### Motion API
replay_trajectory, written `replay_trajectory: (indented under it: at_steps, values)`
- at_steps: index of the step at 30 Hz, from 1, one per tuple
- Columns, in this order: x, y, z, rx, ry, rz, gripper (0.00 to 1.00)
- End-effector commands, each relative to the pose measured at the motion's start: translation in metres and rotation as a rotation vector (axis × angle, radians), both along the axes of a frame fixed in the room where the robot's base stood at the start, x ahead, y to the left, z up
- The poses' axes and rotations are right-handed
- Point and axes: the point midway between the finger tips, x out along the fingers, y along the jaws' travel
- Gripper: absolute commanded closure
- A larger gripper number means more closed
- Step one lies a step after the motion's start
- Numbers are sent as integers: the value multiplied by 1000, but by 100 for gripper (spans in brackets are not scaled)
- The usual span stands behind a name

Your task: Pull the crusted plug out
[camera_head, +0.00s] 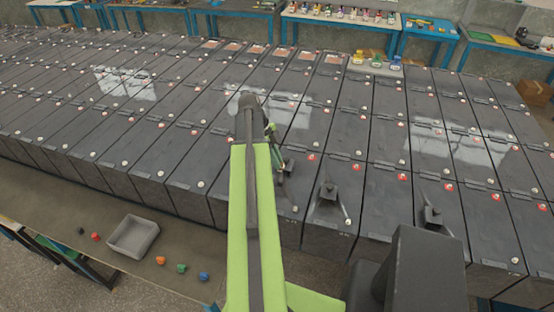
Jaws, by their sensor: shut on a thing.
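My green arm reaches forward over the rows of dark battery cells. My gripper (279,169) is low at a cell top just right of the arm, seen small and from behind. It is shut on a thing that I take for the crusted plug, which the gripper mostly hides. I cannot make out its crust, or whether it is still seated in the cell. Cells (335,160) around it carry small red and white round caps.
Dark fittings with splayed legs stand on cells to the right (328,193) (430,216). A grey tray (118,248) and several small coloured pieces lie on the front-left surface. Yellow, green and blue containers (377,62) stand at the back. The cells are packed closely.

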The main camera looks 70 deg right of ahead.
Motion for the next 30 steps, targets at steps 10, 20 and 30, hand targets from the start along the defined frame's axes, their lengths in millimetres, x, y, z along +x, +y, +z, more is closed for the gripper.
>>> replay_trajectory:
  at_steps: [10,20,30]
  values:
    - [0,0,3,0,0,0,100]
    - [0,0,9,0,0,1,100]
    - [0,0,12,0,0,1,100]
